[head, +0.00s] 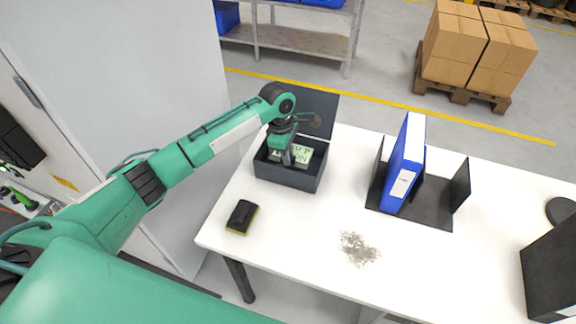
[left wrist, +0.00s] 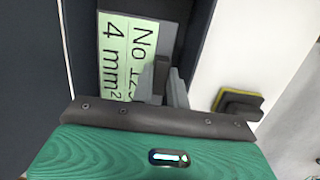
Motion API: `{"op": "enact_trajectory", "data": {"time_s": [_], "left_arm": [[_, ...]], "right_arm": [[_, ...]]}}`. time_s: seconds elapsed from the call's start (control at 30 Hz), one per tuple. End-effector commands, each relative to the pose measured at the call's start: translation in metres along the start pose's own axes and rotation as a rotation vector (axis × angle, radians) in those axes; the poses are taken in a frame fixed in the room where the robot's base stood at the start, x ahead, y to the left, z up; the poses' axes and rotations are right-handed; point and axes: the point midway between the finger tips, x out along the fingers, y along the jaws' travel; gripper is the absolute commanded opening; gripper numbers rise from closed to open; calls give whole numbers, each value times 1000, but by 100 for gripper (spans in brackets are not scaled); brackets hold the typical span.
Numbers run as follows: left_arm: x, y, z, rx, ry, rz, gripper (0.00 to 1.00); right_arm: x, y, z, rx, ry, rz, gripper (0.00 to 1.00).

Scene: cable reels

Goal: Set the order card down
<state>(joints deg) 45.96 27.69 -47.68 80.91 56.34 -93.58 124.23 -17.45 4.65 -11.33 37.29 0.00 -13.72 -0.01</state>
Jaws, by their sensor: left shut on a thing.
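The order card (head: 302,153) is pale green on a grey backing, with black writing. In the left wrist view the card (left wrist: 115,62) reads "No 12…" and "4 mm²"; part of its text is hidden by my fingers. My left gripper (head: 288,157) is shut on the card's edge, reaching down into the open dark box (head: 287,177) on the table. It also shows in the left wrist view (left wrist: 164,80). I cannot tell whether the card touches the box floor. My right gripper is not in view.
The white table (head: 290,225) carries a black and yellow sponge (head: 242,217), a patch of grey debris (head: 358,249), and a blue binder (head: 405,165) in a black rack (head: 435,210). The box's lid (head: 318,105) stands open behind it. A black object (head: 552,275) is at the right.

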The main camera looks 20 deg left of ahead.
Motion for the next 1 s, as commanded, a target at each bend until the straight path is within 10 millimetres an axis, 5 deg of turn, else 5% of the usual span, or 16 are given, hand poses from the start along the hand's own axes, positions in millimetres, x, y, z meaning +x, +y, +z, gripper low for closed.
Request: {"op": "enact_trajectory", "data": {"time_s": [0.5,0.87,0.9,1.0], "left_arm": [[56,0,-8,1,1,-1,0],[60,0,-8,1,-1,1,0],[61,0,-9,1,-1,1,20],[61,0,-9,1,-1,1,25]], "right_arm": [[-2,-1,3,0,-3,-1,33],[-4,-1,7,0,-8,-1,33],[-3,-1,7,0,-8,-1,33],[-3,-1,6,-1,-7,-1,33]]}}
